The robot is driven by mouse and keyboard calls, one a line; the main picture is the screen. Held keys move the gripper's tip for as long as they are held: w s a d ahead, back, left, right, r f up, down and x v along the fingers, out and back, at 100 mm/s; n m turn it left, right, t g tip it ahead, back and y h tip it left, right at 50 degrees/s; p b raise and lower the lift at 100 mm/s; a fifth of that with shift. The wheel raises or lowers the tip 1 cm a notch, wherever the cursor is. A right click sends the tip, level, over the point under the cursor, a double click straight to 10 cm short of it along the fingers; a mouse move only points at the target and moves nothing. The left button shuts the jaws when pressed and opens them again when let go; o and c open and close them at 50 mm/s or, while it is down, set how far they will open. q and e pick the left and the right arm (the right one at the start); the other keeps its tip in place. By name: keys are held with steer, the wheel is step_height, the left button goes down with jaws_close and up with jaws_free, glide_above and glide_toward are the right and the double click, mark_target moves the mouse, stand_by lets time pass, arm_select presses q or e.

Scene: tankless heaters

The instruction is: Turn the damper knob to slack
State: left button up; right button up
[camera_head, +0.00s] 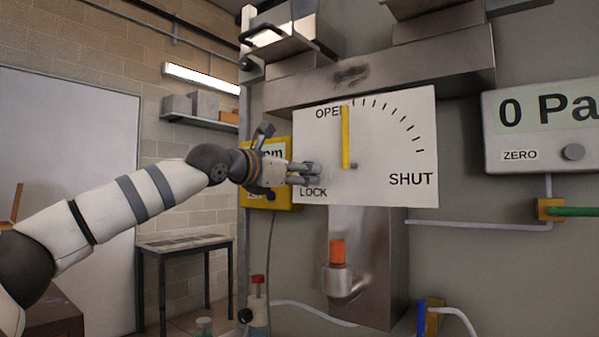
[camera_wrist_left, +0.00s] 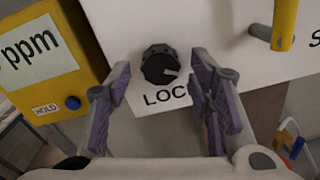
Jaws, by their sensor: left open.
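A white damper panel (camera_head: 395,140) on the wall is marked OPEN, SHUT and LOCK. A small black knob (camera_wrist_left: 160,65) sits just above the LOCK label in the left wrist view, with a pale mark on its lower right side. My left gripper (camera_head: 308,174) is open at the panel's lower left. In the left wrist view its purple-padded fingers (camera_wrist_left: 163,82) stand on either side of the knob, with visible gaps. Whether they touch the panel I cannot tell. In the head view the gripper hides the knob. A yellow lever (camera_head: 345,138) points up near OPEN.
A yellow ppm meter (camera_wrist_left: 45,58) with a blue button is close left of the gripper. A grey 0 Pa gauge (camera_head: 540,160) is at the right. Below the panel are a metal duct (camera_head: 385,260) and an orange-topped fitting (camera_head: 338,252). A table (camera_head: 185,243) stands at the left.

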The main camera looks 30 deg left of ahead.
arm_select(q)
steer(key=shift+w, duration=0.1)
steer(key=shift+c, duration=0.3)
jaws_close()
steer(key=shift+n, duration=0.3)
steer(key=n, duration=1.4)
steer(key=n+y, duration=0.1)
steer(key=n, duration=0.5)
steer(key=shift+d+n+t, duration=0.3)
steer(key=shift+n, duration=0.1)
